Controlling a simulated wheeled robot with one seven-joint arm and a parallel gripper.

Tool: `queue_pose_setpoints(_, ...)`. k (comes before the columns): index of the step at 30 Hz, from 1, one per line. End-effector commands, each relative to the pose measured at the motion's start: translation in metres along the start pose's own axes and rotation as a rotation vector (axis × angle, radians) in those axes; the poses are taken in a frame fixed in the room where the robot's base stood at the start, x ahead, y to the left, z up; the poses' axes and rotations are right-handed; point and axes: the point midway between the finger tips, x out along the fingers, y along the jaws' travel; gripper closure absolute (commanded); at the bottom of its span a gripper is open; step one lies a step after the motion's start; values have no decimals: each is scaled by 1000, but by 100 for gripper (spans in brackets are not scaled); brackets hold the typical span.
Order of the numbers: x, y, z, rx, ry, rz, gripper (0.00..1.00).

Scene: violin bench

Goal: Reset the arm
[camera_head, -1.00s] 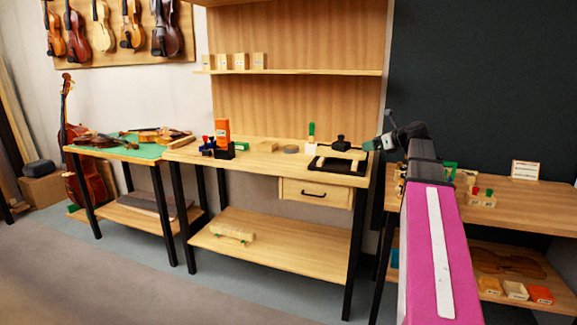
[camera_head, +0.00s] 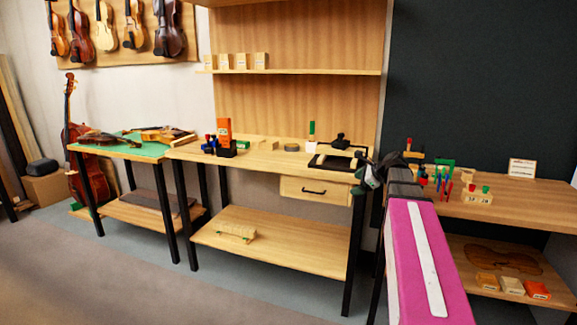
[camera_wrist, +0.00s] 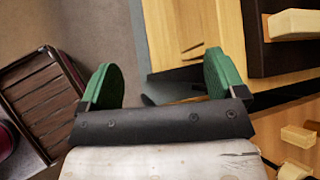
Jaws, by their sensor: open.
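My gripper (camera_wrist: 162,85) is open in the wrist view, its two green pads wide apart with nothing between them. Floor and a bench edge show beyond the pads. In the head view my gripper (camera_head: 362,178) is small and dark, just past the right end of the middle workbench (camera_head: 225,167), near its drawer. My magenta arm reaches up from the lower right and hides part of the gripper and the gap between the benches.
A black-framed tray (camera_head: 335,163) lies at the middle bench's right end, close to my gripper. The right bench (camera_head: 535,195) holds small tools and blocks. The left bench (camera_head: 115,151) carries violins. Open floor (camera_head: 120,270) lies in front.

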Motion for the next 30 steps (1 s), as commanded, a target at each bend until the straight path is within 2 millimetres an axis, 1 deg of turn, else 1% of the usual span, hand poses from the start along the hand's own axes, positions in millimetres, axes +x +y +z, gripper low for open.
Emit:
queue_pose_setpoints(1,15,22,-8,-70,34,31,11)
queue_pose_setpoints(2,23,33,-13,-123,56,52,11)
queue_pose_setpoints(3,35,50,-20,-198,85,83,11)
queue_pose_setpoints(5,52,75,-32,-315,128,134,11)
queue_pose_setpoints(6,62,92,-40,-396,154,172,11)
queue_pose_setpoints(8,76,117,-51,-520,189,233,11)
queue_pose_setpoints(9,84,134,-58,-603,208,276,11)
queue_pose_setpoints(11,94,160,-69,-728,232,345,11)
queue_pose_setpoints(12,101,177,-76,-812,244,394,11)
queue_pose_setpoints(14,109,202,-86,-939,257,471,11)
queue_pose_setpoints(15,113,218,-93,-1023,263,524,11)
queue_pose_setpoints(18,121,258,-108,-1229,261,661,11)
queue_pose_setpoints(21,124,289,-121,-1406,244,785,11)
queue_pose_setpoints(24,126,310,-130,-1538,222,882,11)
queue_pose_setpoints(27,126,322,-135,-1612,204,938,11)
queue_pose_setpoints(30,126,322,-135,-1612,204,938,11)
